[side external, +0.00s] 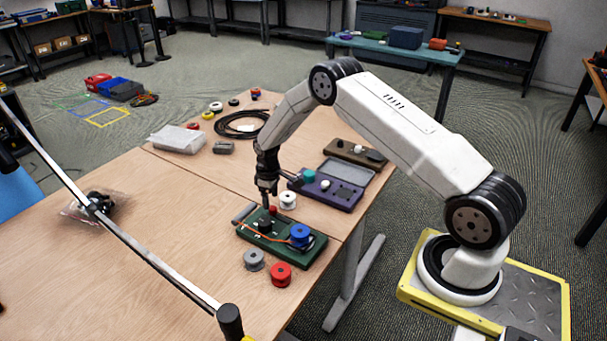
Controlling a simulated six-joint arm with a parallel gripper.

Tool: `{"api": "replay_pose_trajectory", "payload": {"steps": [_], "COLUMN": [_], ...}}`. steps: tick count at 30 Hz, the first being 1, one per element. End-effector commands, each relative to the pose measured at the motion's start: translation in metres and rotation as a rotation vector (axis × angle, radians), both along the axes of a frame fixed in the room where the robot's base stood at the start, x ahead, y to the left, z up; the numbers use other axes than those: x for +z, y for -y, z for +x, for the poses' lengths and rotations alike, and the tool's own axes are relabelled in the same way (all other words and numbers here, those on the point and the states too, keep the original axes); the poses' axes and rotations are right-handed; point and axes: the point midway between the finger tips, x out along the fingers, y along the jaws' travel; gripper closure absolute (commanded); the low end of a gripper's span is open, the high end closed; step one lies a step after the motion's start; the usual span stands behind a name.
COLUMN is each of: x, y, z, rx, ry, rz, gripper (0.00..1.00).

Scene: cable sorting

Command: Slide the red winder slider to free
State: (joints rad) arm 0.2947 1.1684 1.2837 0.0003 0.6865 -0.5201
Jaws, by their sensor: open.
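A green winder base (280,250) lies on the wooden table. It carries a blue spool (300,235), a dark block (265,221) and a thin orange cable (262,236). A small red piece (273,210), which looks like the slider's knob, sits at the base's far edge. My gripper (267,202) points down just above and beside this red piece, and is open. At this size I cannot tell whether the fingers touch it. The slider's track and any markings are too small to read.
A white spool (288,200) stands close to my gripper on the right, with a purple case (325,193) beyond it. Grey (254,260) and red (281,273) spools stand in front of the base. The table's left part is mostly clear.

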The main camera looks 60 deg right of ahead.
Motion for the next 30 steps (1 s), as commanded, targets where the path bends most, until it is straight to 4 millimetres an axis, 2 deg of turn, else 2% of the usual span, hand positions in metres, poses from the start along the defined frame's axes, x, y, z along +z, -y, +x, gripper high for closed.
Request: {"api": "replay_pose_trajectory", "payload": {"steps": [3, 10, 30], "x": [0.016, 0.037, 0.05], "y": [0.0, 0.0, -0.005], "z": [0.0, 0.001, -0.001], "rx": [0.0, 0.0, -0.004], "ry": [0.002, 0.003, 0.009], "rz": [-0.001, 0.0, -0.002], "gripper": [0.25, 0.25, 0.25]}}
